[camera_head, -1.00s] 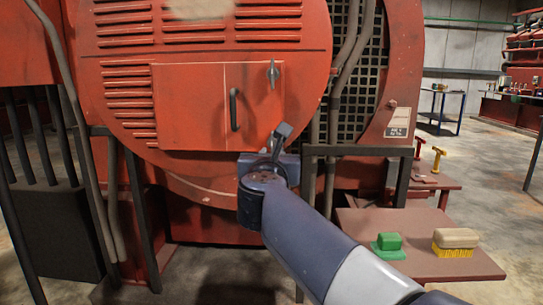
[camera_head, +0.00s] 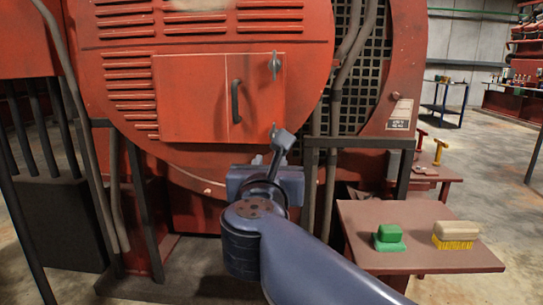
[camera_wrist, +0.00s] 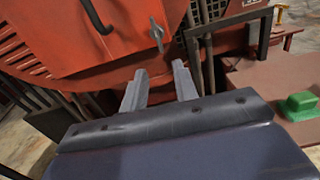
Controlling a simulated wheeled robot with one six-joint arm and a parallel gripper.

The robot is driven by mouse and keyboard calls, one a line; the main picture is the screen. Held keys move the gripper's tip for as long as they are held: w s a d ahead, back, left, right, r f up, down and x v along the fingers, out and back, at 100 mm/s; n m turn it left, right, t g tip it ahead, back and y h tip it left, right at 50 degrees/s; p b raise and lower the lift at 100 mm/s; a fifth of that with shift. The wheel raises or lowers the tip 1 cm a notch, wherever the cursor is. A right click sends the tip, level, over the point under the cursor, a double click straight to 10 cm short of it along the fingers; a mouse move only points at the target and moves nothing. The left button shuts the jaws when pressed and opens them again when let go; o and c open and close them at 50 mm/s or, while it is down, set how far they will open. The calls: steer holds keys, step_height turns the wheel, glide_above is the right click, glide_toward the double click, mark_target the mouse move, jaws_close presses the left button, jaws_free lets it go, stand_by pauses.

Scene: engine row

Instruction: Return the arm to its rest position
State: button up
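My gripper (camera_wrist: 160,90) shows in the wrist view with its two fingers spread apart and nothing between them. In the head view my gripper (camera_head: 281,140) is in front of the lower part of the red machine, below its panel door; its fingers overlap there. My arm reaches up to it from the bottom right. The red panel door (camera_head: 195,105) is flush with the machine front and has a dark curved handle (camera_head: 235,102) and a grey latch (camera_head: 275,66). The handle (camera_wrist: 96,18) and latch (camera_wrist: 156,36) also show in the wrist view.
A brown table (camera_head: 375,212) at right holds a green block-like object (camera_head: 389,236) and a brush with yellow bristles (camera_head: 456,234). Yellow and red T-shaped tools (camera_head: 439,150) stand behind it. Dark pipes and posts (camera_head: 310,185) flank the machine. Open floor lies further right.

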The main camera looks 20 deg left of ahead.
steer(key=shift+s+d, duration=0.1)
steer(key=shift+s, duration=0.25)
steer(key=shift+w, duration=0.15)
steer(key=x, duration=1)
steer(key=shift+w+n, duration=0.2)
steer(key=shift+n, duration=0.1)
